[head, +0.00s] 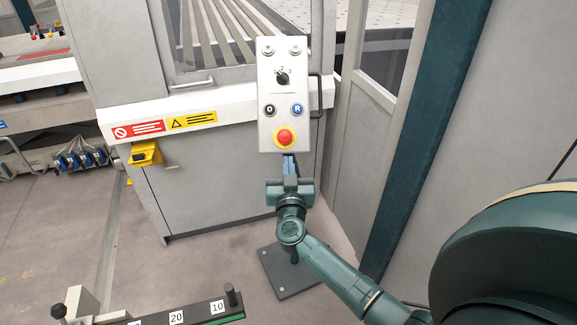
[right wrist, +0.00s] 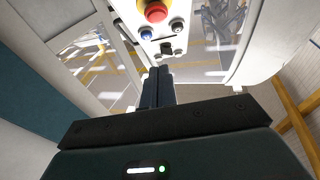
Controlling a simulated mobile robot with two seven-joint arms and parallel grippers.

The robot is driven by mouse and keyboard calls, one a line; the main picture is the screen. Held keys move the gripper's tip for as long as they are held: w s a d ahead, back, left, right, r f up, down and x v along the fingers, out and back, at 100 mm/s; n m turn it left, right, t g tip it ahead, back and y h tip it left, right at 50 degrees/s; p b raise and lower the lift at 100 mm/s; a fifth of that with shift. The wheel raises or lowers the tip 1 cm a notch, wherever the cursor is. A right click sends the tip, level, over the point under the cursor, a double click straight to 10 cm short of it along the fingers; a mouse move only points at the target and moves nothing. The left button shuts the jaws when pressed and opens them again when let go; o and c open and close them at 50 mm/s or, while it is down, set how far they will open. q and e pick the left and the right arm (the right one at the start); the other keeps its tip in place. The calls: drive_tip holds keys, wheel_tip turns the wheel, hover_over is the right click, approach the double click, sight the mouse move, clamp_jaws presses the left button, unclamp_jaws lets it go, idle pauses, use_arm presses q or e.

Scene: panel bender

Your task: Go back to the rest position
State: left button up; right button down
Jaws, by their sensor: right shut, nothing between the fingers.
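My right gripper (head: 289,166) is shut and empty, just below the lower edge of the control panel (head: 266,112). The grey panel carries a black selector knob (head: 282,78), a black O button (head: 270,109), a blue R button (head: 296,109) and a red emergency stop (head: 284,137) on a yellow ring. In the right wrist view, the shut fingers (right wrist: 158,72) point toward the panel, with the red emergency stop (right wrist: 156,11) beyond them. I cannot tell whether the fingertips touch the panel. My left gripper is not in view.
The grey machine cabinet (head: 220,185) stands behind the panel. A teal post (head: 425,130) rises to the right of my right arm. A dark base plate (head: 285,272) lies on the floor. A bar with number labels (head: 205,311) is at the bottom left.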

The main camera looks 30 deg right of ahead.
idle(0.3)
drive_tip(key=s+a+f+n+y, duration=0.4)
drive_tip(key=s+a+y, duration=0.2)
drive_tip(key=a, duration=0.1)
drive_tip(key=s+a+f+n+y, duration=0.4)
drive_tip(key=s+a+y, duration=0.2)
drive_tip(key=a, duration=0.1)
drive_tip(key=s+a+f+g, duration=0.2)
drive_tip(key=s+f+g, duration=0.5)
drive_tip(key=s, duration=0.8)
wheel_tip(320, 180, down, 3)
drive_tip(key=shift+r+g, duration=0.1)
drive_tip(key=shift+g, duration=0.2)
drive_tip(key=shift+s, duration=0.15)
